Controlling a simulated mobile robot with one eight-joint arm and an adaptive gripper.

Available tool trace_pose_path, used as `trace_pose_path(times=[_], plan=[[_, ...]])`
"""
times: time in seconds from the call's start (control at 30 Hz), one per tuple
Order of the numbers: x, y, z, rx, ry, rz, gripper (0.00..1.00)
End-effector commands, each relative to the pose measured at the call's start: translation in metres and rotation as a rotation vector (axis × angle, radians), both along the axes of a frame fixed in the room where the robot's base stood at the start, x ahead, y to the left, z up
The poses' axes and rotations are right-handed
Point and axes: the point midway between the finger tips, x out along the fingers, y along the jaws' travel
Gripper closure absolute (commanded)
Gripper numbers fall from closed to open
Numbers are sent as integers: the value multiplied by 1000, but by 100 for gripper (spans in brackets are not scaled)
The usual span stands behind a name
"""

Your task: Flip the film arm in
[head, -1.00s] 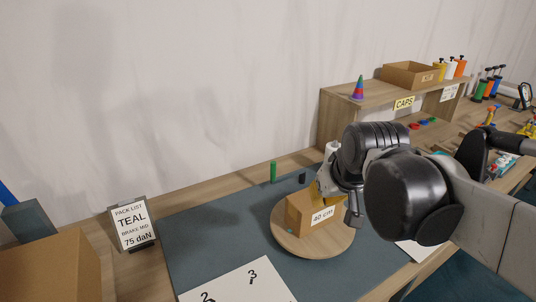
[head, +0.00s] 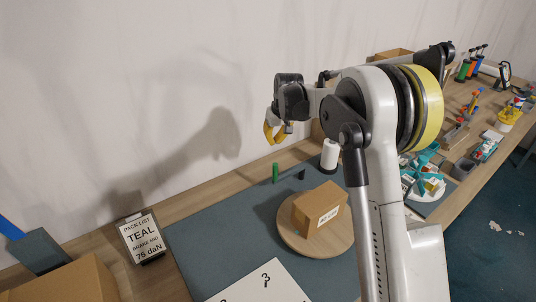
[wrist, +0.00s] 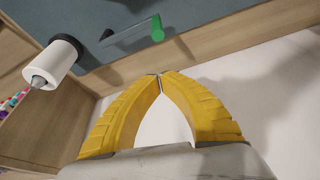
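A green upright handle (head: 275,173) and a short dark post (head: 301,174) stand at the back of the blue-grey mat. In the wrist view the green handle (wrist: 157,28) and dark post (wrist: 107,36) seem joined by a thin grey bar, which looks like the film arm. A white roll (head: 330,154) stands right of them. A cardboard box (head: 320,207) sits on a round wooden turntable (head: 290,235). My gripper (head: 272,134) is raised, left of and above the handle in the picture. Its yellow fingertips (wrist: 161,76) meet with nothing between them.
A pack list sign (head: 143,238) stands at the left beside a large carton (head: 70,282). A white sheet (head: 262,284) lies at the front. Teal and white items (head: 425,175) stand right of my arm. The mat's left part is clear.

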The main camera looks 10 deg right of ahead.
Motion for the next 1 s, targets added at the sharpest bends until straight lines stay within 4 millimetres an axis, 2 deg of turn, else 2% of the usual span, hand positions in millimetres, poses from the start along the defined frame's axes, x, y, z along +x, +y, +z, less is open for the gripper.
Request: trace_pose_path(times=[0.13, 0.5, 0.63, 0.77, 1.0], plan=[[9, -1, -9, 0, 7, 6, 100], [10, 0, -12, 0, 8, 7, 100], [12, 0, -19, 0, 8, 7, 100], [19, 1, -39, 0, 8, 7, 100], [36, 5, -88, 0, 8, 8, 100]])
